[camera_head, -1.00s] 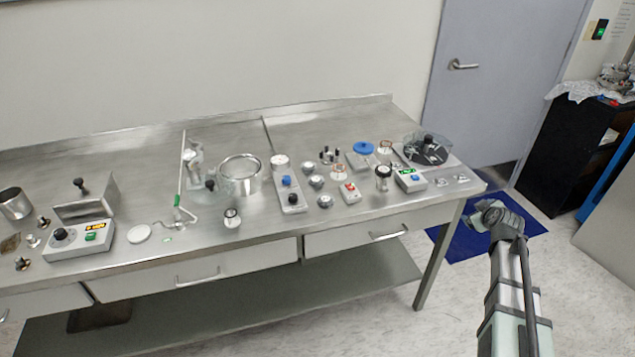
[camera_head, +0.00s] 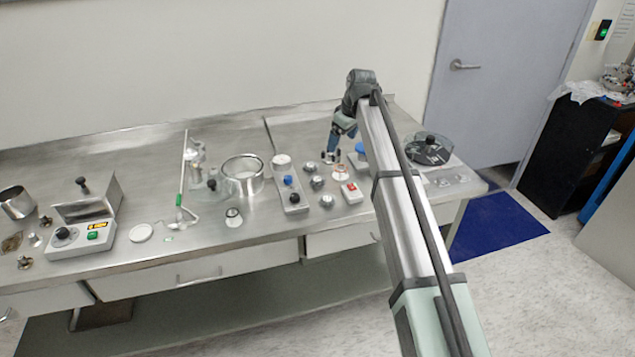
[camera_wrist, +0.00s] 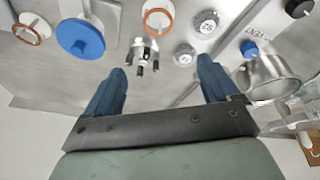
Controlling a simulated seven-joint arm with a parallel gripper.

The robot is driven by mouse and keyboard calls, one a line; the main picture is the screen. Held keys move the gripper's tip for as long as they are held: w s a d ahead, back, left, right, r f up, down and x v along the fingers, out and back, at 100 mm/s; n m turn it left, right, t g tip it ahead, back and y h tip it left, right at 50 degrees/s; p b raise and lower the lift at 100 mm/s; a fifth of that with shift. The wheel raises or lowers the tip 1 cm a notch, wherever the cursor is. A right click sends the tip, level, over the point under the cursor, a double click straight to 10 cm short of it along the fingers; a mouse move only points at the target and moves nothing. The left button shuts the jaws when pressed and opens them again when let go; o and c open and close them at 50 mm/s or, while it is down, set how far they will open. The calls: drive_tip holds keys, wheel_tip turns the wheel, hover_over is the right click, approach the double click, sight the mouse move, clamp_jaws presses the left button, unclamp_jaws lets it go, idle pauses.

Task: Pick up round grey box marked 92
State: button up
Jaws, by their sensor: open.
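Several small round grey boxes stand on the steel bench. Two show in the wrist view: one (camera_wrist: 185,55) near the right finger, and one (camera_wrist: 207,22) farther up. They also show in the head view (camera_head: 310,167) (camera_head: 317,182), with a third (camera_head: 326,200) nearer the bench front. Their tops carry small marks, but I cannot read which is 92. My gripper (camera_wrist: 161,68) is open and empty, with blue fingers pointing down over the back of the bench. In the head view my gripper (camera_head: 340,143) is to the right of the round boxes and behind them.
A metal piece with black prongs (camera_wrist: 143,55) shows between my fingers. A blue disc (camera_wrist: 80,38) and copper-ringed parts (camera_wrist: 158,17) lie left in the wrist view. A VENT box with a blue knob (camera_wrist: 249,48) and a steel pot (camera_wrist: 270,78) are right.

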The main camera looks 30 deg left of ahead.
drive_tip(key=s+a+r+g+h, duration=0.2)
drive_tip(key=s+a+h, duration=0.1)
drive_tip(key=s+a, duration=0.2)
hover_over(318, 179)
drive_tip(key=f, duration=0.8)
drive_tip(key=shift+w+f, duration=0.3)
drive_tip(key=shift+f, duration=0.05)
drive_tip(key=shift+s+f, duration=0.2)
drive_tip(key=shift+f, duration=1.15)
drive_tip(key=shift+s+f, duration=0.2)
drive_tip(key=shift+f, duration=1.1)
drive_tip(key=shift+c, duration=0.2)
drive_tip(key=c, duration=1.1)
